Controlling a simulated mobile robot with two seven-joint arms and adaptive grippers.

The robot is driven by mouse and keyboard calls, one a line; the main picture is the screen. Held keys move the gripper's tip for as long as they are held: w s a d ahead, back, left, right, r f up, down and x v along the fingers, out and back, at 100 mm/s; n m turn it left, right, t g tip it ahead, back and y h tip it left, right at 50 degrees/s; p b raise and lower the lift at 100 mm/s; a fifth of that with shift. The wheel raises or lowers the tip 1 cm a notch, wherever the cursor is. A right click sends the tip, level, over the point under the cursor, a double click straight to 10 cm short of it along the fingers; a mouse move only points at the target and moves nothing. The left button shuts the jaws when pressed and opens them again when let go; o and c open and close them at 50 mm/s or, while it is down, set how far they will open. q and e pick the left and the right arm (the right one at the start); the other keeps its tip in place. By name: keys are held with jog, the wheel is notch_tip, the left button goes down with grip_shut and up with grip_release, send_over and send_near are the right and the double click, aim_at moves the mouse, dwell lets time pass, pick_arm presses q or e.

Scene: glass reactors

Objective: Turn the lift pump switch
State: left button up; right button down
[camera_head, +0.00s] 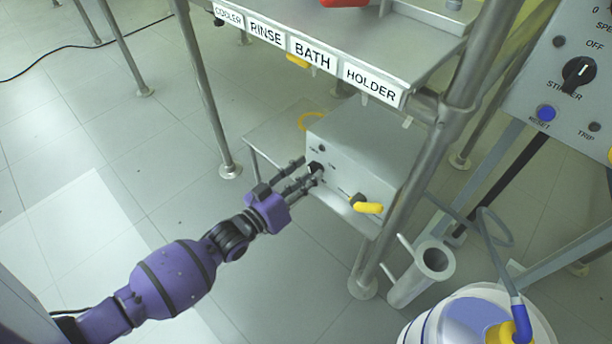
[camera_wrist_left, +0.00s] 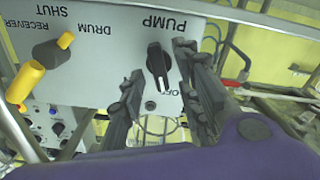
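The lift pump switch is a black rotary knob (camera_head: 315,167) on the front of a grey box (camera_head: 357,135) under the bench shelf. In the left wrist view the knob (camera_wrist_left: 158,62) shows large, with the upside-down words PUMP and OFF on the panel. My left gripper (camera_head: 309,172) reaches the box from the left. Its fingers (camera_wrist_left: 162,68) are open, one on each side of the knob. Gaps show between the knob and both fingers in the wrist view, so I see no grip on it. My right gripper is not in view.
A yellow valve handle (camera_head: 368,208) sticks out beside the knob on the same box. The labelled shelf (camera_head: 315,55) overhangs the box, and a steel post (camera_head: 425,170) stands to its right. The stirrer panel (camera_head: 570,85) is at upper right. Floor at left is clear.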

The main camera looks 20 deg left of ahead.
pick_arm(q)
jog(key=shift+c, duration=0.3)
grip_shut()
